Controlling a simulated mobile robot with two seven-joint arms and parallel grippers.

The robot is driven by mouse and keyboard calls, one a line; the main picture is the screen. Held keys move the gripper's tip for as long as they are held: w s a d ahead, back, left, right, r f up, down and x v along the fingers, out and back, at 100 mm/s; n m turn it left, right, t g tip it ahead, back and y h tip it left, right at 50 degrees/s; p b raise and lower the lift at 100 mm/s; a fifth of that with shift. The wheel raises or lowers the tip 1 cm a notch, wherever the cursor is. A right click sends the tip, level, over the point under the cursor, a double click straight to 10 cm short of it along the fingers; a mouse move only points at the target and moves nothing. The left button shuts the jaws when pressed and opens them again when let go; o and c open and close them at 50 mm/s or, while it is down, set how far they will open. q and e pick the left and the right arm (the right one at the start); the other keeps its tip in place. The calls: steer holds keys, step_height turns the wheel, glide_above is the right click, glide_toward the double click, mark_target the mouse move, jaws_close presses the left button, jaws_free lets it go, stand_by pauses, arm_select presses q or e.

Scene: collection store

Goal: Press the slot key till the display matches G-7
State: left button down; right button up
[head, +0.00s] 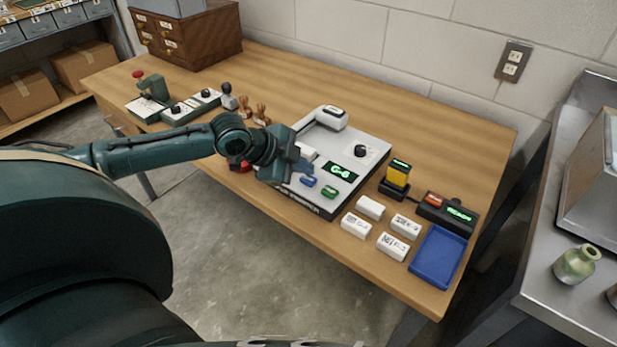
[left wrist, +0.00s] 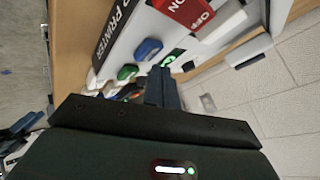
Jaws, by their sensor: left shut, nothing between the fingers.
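The label printer (head: 296,199) is a grey flat unit on the wooden table. Its dark display (head: 342,171) shows green characters that read like G-6. A blue key (head: 308,181) and a green key (head: 329,192) sit on its front part; which is the slot key I cannot read. My left gripper (head: 304,172) is shut and empty, just above the printer beside the blue key. In the left wrist view its fingertips (left wrist: 160,76) are near the blue key (left wrist: 148,49) and green key (left wrist: 127,72); contact cannot be told. My right gripper is not in view.
Several white labelled blocks (head: 392,246) and a blue tray (head: 438,257) lie right of the printer. A yellow device (head: 397,175) and a box with a green-lit readout (head: 447,213) stand behind them. Stamps (head: 228,97) stand left. A red switch (left wrist: 190,11) shows in the left wrist view.

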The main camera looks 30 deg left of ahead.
mark_target(304, 180)
arm_select(q)
steer(key=shift+f, duration=0.35)
steer(key=shift+f, duration=0.5)
stand_by(0.7)
steer(key=shift+r+p, duration=0.9)
steer(key=shift+p, duration=0.25)
step_height(304, 180, up, 5)
steer(key=p, duration=0.5)
steer(key=shift+r, duration=0.1)
